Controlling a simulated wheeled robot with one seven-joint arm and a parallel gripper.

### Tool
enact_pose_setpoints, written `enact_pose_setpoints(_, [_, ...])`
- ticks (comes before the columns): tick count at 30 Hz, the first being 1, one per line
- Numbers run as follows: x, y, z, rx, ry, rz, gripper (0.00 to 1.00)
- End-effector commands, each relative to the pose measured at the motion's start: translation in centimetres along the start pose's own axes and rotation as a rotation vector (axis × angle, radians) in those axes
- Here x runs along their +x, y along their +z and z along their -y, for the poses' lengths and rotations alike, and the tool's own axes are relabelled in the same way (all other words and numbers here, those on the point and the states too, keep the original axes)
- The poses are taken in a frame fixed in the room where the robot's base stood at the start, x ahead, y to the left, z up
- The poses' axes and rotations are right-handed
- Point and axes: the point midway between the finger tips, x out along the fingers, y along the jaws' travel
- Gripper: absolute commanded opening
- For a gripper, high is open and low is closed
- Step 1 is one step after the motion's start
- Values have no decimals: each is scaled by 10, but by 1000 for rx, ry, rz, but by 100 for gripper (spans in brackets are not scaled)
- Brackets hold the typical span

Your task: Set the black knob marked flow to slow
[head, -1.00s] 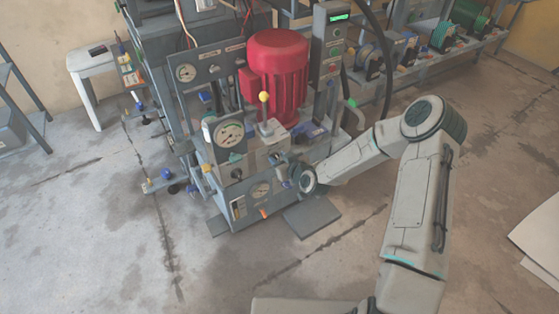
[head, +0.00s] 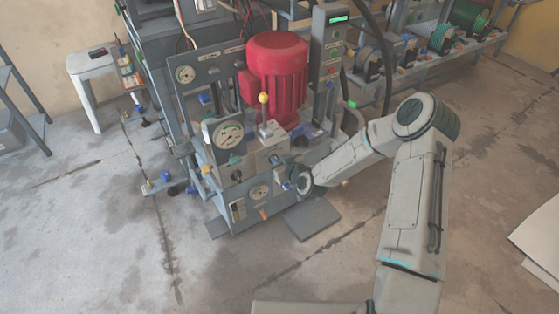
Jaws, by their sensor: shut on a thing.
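My gripper (head: 284,186) is at the lower right of the press's front, below the grey valve block (head: 267,154). It is small in the head view and partly hidden by my own wrist. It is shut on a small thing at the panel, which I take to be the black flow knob. The knob itself, its marking and its pointer cannot be made out behind the fingers.
A red motor (head: 278,75) rises behind. A flat grey plate (head: 312,219) lies below; open floor is in front.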

Motion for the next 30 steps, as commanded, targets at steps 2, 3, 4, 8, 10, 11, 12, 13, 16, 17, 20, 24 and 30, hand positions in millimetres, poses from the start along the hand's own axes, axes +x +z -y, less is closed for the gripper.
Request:
enact_pose_setpoints(2, [3, -1, 3, -44, 14, -6, 0])
enact_pose_setpoints(3, [3, -1, 3, -68, 24, -7, 0])
enact_pose_setpoints(4, [4, -1, 4, -87, 32, -8, 0])
enact_pose_setpoints(8, [4, 0, 7, -184, 71, -9, 0])
enact_pose_setpoints(10, [5, 1, 9, -240, 95, -10, 0])
enact_pose_setpoints(11, [5, 1, 9, -265, 106, -11, 0])
enact_pose_setpoints(12, [5, 2, 10, -296, 119, -11, 0])
enact_pose_setpoints(13, [5, 2, 11, -320, 129, -11, 0])
enact_pose_setpoints(16, [6, 2, 12, -397, 162, -12, 0])
enact_pose_setpoints(17, [6, 3, 13, -419, 171, -13, 0])
enact_pose_setpoints(20, [6, 4, 14, -487, 201, -12, 0])
enact_pose_setpoints(24, [6, 4, 16, -567, 236, -13, 0])
enact_pose_setpoints(30, [6, 4, 16, -644, 270, -11, 0])
